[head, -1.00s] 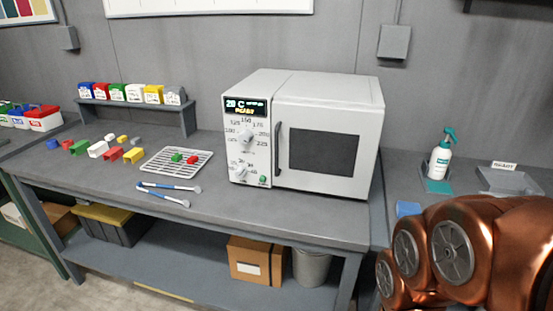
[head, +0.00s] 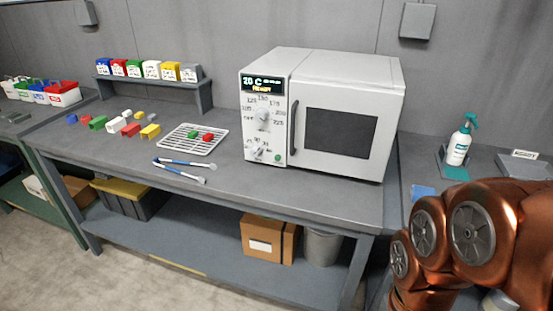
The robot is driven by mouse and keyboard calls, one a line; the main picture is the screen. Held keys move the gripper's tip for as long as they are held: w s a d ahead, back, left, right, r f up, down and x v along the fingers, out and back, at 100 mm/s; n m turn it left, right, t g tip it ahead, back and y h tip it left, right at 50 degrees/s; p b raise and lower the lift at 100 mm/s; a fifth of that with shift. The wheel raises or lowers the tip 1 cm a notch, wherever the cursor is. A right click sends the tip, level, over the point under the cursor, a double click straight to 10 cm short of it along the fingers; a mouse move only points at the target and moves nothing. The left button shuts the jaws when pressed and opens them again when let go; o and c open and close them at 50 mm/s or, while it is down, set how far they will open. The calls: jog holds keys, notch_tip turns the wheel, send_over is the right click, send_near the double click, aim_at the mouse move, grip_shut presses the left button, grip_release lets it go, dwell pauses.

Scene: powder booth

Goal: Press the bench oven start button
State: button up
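The bench oven (head: 318,112) is a white box with its door shut, standing on the grey bench. Its control panel on the left has a lit display (head: 263,85) reading 20 C with smaller text below. A large temperature dial (head: 262,115) sits under the display, with a smaller dial (head: 259,149) below it. The green start button (head: 278,157) is at the panel's lower right. My copper-coloured arm fills the lower right of the head view, apart from the oven. My gripper is not visible.
A wire rack (head: 193,139) with a green and a red block and blue-handled tongs (head: 184,168) lie left of the oven. Several coloured blocks lie farther left. A spray bottle (head: 459,143) stands at the right. The bench front (head: 270,194) before the oven is clear.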

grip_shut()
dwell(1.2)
